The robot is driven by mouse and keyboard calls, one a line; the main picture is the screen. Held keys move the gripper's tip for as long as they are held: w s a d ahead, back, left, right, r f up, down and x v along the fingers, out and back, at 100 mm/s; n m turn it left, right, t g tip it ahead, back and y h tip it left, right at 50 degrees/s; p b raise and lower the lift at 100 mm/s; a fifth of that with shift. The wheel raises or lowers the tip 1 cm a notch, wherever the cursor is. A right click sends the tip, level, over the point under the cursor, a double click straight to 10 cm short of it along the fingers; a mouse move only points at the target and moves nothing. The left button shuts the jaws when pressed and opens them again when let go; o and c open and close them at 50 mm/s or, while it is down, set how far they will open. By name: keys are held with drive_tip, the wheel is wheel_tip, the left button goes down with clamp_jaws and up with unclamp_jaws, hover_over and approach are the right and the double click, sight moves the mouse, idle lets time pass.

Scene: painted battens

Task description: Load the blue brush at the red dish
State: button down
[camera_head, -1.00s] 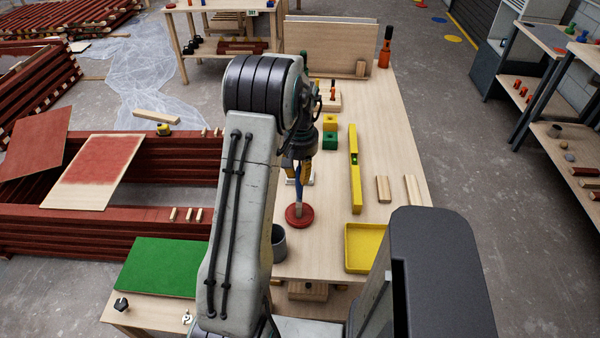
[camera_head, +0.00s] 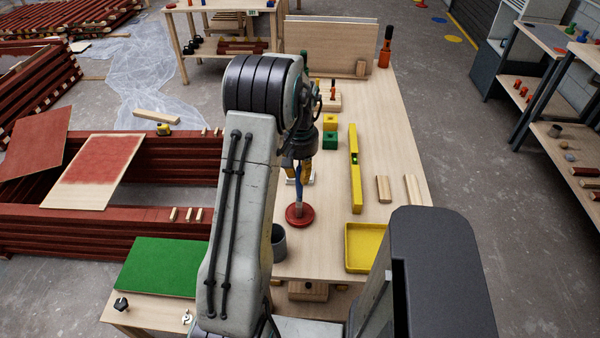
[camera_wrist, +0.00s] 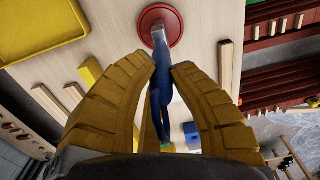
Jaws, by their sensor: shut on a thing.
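My gripper (camera_wrist: 162,72) is shut on the blue brush (camera_wrist: 160,90), with its yellow fingers on either side of the blue handle. In the head view the blue brush (camera_head: 299,192) hangs upright, tip down, over the red dish (camera_head: 300,216). The brush's pale lower end meets the dish area; I cannot tell how deep it sits. In the wrist view the red dish (camera_wrist: 172,38) is at the top, with the brush tip over it. My arm hides part of the bench to the left of the dish.
A grey cup (camera_head: 279,243) stands close below the dish. A yellow tray (camera_head: 364,248) lies to the right, with a yellow level (camera_head: 355,183) above it. Green (camera_head: 329,141) and yellow (camera_head: 329,122) blocks stand behind. The bench between dish and level is clear.

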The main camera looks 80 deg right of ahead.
drive_tip(key=shift+r, duration=0.1)
drive_tip(key=shift+r+p, duration=2.55)
drive_tip(key=shift+r, duration=0.85)
